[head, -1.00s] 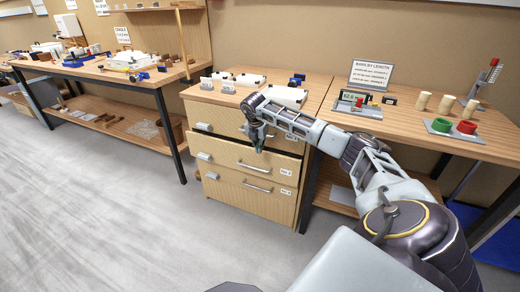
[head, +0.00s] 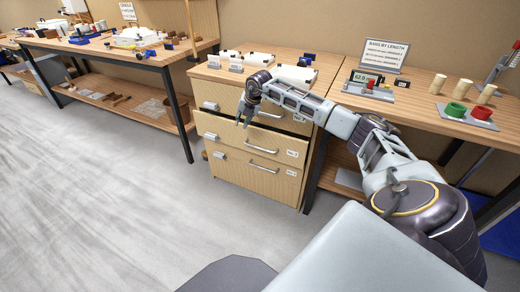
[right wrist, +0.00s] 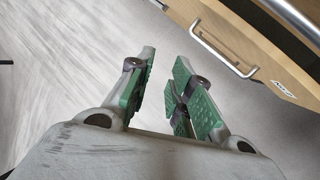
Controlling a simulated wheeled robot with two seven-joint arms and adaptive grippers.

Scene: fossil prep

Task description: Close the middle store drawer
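The middle drawer (head: 234,138) of the wooden store cabinet stands partly open, with a dark gap above its front. It has a metal bar handle (head: 262,151) and a white label at its right end. My right gripper (head: 242,122) is in front of the cabinet, above and left of that handle, apart from it. In the right wrist view its green-padded fingers (right wrist: 160,98) are spread with nothing between them. A wooden drawer front with a bar handle (right wrist: 224,58) shows beyond them at upper right. My left gripper is not in view.
The bottom drawer (head: 240,178) looks shut; my right arm partly covers the top drawer (head: 214,97). White blocks (head: 296,75) stand on the cabinet top. A workbench (head: 425,104) with cups adjoins at right. The floor (head: 100,200) at left is clear.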

